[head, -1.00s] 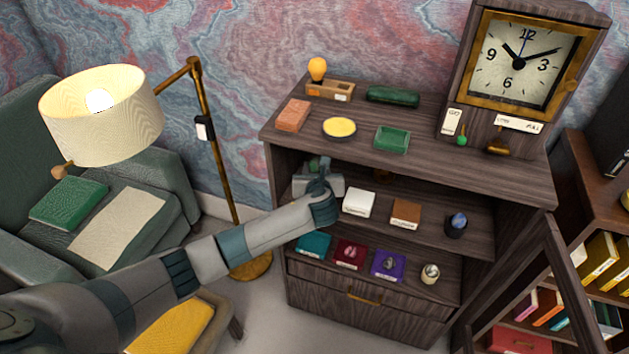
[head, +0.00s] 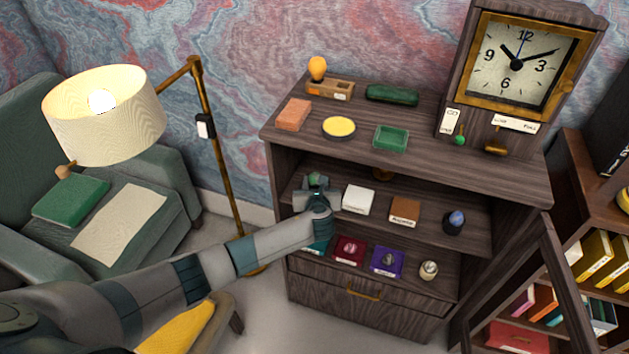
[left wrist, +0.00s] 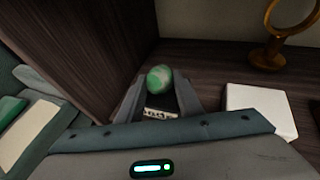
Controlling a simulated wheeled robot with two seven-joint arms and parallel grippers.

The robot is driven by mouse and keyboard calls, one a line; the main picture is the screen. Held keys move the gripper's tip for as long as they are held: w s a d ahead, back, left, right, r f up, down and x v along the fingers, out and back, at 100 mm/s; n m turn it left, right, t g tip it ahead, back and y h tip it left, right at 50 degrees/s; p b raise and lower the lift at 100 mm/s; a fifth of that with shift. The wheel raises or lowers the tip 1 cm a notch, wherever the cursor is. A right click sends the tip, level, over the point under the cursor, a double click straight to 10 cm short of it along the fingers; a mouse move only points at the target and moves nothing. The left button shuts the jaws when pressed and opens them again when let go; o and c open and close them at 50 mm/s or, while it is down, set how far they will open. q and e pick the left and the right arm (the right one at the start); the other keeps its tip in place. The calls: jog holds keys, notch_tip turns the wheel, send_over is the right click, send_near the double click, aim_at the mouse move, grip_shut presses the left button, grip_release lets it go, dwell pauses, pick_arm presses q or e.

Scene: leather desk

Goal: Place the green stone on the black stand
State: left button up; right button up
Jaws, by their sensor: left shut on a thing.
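The green stone (left wrist: 160,78) is a pale-banded green egg shape, held between the fingers of my left gripper (left wrist: 158,92). In the head view the stone (head: 315,178) and my left gripper (head: 314,188) are at the left end of the upper shelf. A black block with a white label, seemingly the black stand (left wrist: 161,104), shows right below the stone between the fingers. Whether the stone touches it I cannot tell. My fingers and hand hide most of the black stand. My right gripper is not in view.
A white stand (head: 359,199), a brown stand (head: 405,211) and a dark cup with a blue stone (head: 454,222) stand to the right on the same shelf. The cabinet's left side wall (left wrist: 95,55) is close to my gripper. A brass ring stand (left wrist: 268,55) is behind.

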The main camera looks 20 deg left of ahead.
pick_arm(q)
jog(key=shift+w+f, duration=0.1)
dwell(0.3)
jog(key=shift+f, duration=0.15)
jog(key=o, duration=1.2)
jog(key=shift+o, duration=0.2)
jog(key=shift+r, duration=0.25)
jog(key=shift+s+d, duration=0.1)
jog(key=shift+s, duration=0.3)
jog(key=b+v, duration=0.1)
jog(key=v, duration=1)
